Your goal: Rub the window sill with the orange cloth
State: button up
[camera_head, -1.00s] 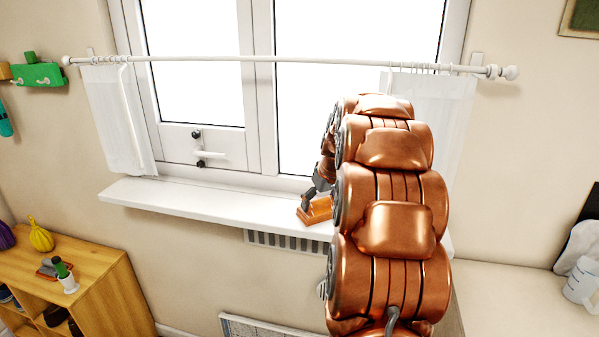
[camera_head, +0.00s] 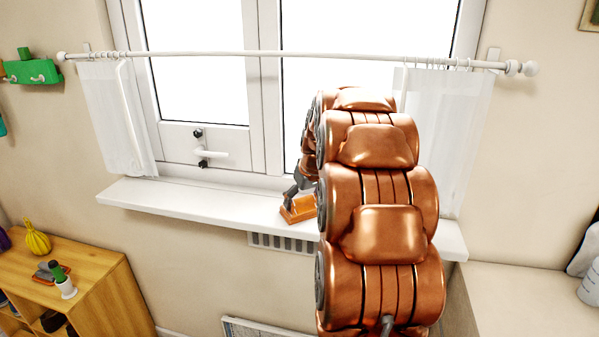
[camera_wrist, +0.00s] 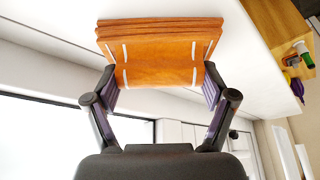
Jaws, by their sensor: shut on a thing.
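The orange cloth (camera_wrist: 160,62) is a folded, layered pad with pale stitches. It is held between the two fingers of my gripper (camera_wrist: 160,85) in the wrist view. In the head view, the orange cloth (camera_head: 298,209) is at the white window sill (camera_head: 190,203), right of the sill's middle, and seems to rest on its top. My gripper (camera_head: 292,195) is just above it, partly hidden by my copper arm. The sill also shows in the wrist view (camera_wrist: 60,25) around the cloth. The arm hides part of the sill's right half.
The sill's left stretch is clear. A window handle (camera_head: 212,154) and white curtains (camera_head: 118,118) are above it. A vent grille (camera_head: 283,243) is under the sill.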

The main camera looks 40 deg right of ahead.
jog(key=shift+r+p, duration=0.6)
jog(key=shift+r, duration=3.5)
